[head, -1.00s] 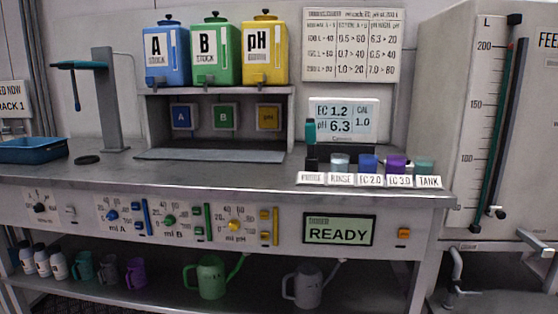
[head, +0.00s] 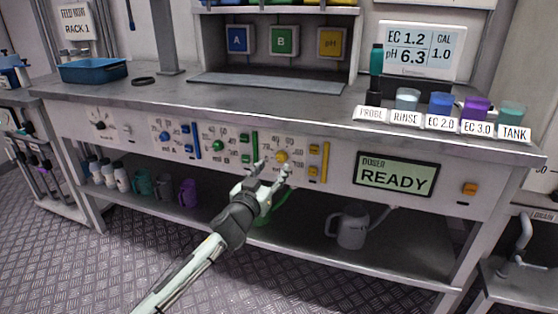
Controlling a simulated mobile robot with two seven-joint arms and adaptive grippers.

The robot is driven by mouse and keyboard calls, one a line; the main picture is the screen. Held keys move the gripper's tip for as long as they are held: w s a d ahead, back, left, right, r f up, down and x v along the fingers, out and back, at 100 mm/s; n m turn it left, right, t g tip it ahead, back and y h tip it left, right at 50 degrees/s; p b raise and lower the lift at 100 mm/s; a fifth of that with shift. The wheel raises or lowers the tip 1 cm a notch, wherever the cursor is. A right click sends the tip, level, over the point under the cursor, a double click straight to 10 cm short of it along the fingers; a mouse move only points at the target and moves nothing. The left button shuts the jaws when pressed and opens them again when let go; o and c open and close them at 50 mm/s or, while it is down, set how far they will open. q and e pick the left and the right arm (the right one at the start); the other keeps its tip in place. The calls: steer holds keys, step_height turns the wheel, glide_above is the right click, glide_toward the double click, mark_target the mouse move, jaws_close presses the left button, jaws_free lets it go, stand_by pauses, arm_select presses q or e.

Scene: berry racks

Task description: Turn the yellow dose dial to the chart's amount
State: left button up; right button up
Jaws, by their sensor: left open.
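The yellow dose dial (head: 281,157) sits on the bench's front panel, left of the yellow bar and buttons. My left gripper (head: 271,170) is open and empty just in front of and below the dial, its fingers pointing up toward the panel. I cannot tell if a finger touches the dial. The dial's scale is too small to read and partly hidden by the fingers. The wall chart is almost wholly out of view now, with only its lower edge at the top. My right gripper is not in view.
A green dial (head: 218,146) and a blue dial (head: 165,137) are to the left on the panel. The doser screen (head: 395,174) reads READY. A grey watering can (head: 351,229) stands on the lower shelf.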

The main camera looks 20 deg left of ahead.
mark_target(280, 158)
arm_select(q)
steer(key=w, duration=0.5)
steer(key=shift+w+d, duration=0.1)
steer(key=shift+w, duration=0.25)
jaws_close()
